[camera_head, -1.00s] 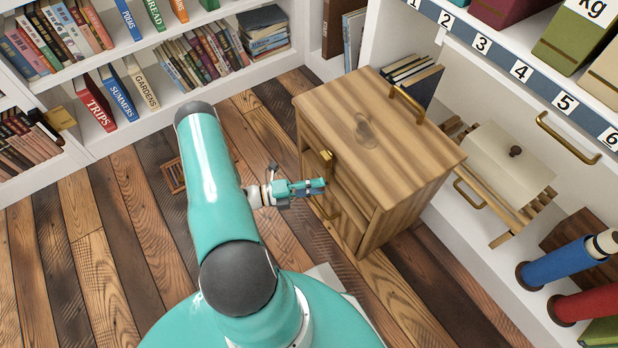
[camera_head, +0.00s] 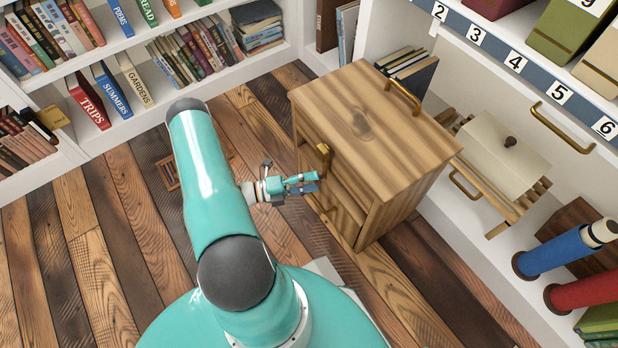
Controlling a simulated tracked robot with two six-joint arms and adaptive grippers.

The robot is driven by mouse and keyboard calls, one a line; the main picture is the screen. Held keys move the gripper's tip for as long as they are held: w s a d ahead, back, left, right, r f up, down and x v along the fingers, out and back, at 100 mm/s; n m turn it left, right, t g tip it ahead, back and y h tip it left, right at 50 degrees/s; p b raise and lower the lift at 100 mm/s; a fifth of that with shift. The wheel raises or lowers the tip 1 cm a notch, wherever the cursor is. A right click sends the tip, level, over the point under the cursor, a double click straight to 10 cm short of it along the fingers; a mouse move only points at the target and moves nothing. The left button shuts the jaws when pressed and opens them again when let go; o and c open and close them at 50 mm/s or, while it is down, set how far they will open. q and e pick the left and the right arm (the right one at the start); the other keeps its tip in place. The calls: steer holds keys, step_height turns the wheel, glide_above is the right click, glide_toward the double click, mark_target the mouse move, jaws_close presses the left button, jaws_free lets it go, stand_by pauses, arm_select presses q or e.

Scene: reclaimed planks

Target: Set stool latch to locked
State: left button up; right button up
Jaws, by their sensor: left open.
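The wooden stool (camera_head: 385,135) is a box-shaped piece with a striped top and a brass handle (camera_head: 404,97) on its upper edge. A small brass latch (camera_head: 324,155) sits high on its left-facing side. I cannot tell from this view which setting the latch is in. My left gripper (camera_head: 316,181) is open and empty, just left of that side and a little below the latch in the picture, apart from the latch. My right gripper is not in view.
Bookshelves with books (camera_head: 200,50) line the back left. At right, a white shelf unit holds a lidded cream box on a slatted rack (camera_head: 503,215) and blue and red rolls (camera_head: 565,250). Plank floor (camera_head: 90,240) is clear at left. A floor vent (camera_head: 168,172) lies behind my arm.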

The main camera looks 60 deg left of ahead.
arm_select(q)
steer(key=v, duration=1.1)
steer(key=shift+s, duration=0.25)
steer(key=shift+s, duration=0.1)
